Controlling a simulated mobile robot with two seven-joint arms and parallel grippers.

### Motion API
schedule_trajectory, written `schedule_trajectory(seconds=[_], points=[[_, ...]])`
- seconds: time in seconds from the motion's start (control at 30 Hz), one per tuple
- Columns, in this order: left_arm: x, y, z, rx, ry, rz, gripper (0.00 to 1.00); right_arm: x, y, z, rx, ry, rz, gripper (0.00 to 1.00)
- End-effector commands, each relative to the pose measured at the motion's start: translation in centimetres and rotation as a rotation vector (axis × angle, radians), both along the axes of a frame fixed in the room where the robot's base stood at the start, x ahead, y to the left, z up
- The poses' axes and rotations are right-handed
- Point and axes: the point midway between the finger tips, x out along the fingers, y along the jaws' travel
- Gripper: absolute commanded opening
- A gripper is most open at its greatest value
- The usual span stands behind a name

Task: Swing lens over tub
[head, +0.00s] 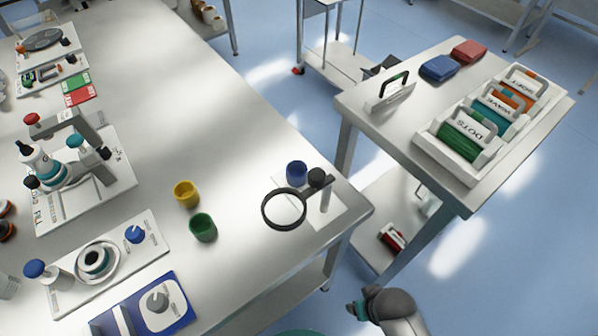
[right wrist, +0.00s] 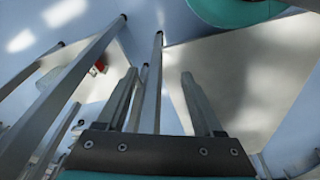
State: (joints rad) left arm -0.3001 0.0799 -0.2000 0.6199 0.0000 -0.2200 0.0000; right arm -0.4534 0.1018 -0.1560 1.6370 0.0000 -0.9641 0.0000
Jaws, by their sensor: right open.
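The lens (head: 284,209) is a round black-rimmed magnifier on an arm with a black knob (head: 317,178), carried by a post on a white base plate (head: 332,206) at the bench's right corner. The ring hangs over bare bench and plate, in front of the blue tub (head: 297,172). A green tub (head: 203,228) and a yellow tub (head: 186,194) stand left of it, apart from the ring. My right gripper is low beyond the bench edge, with my arm (head: 392,306) at the bottom. In the right wrist view my right gripper (right wrist: 160,95) is open and empty. My left gripper is out of view.
A side table (head: 455,110) at right holds labelled roll holders (head: 482,125), blue and red blocks and a handled stand. The bench (head: 225,110) carries several fixtures at left; its middle is clear. Table legs show behind my right fingers.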

Motion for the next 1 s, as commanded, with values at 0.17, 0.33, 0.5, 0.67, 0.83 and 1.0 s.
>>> schedule_trajectory(seconds=[0.17,0.33,0.5,0.67,0.83,1.0], points=[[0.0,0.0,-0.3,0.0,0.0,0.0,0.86,1.9,0.2,5.9,0.004,-0.036,-0.005,0.69],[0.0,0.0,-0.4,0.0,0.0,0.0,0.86,2.4,0.2,11.0,0.004,-0.059,-0.01,0.69],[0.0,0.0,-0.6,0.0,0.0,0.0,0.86,2.4,0.1,15.0,0.005,-0.081,-0.013,0.69],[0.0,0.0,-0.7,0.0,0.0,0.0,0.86,3.4,-0.3,18.8,-0.004,-0.16,-0.02,0.69],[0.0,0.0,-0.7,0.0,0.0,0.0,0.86,8.2,-0.9,20.4,-0.01,-0.362,-0.036,0.69],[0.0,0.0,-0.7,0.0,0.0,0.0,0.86,12.4,-0.9,21.3,0.004,-0.544,-0.031,0.69]])
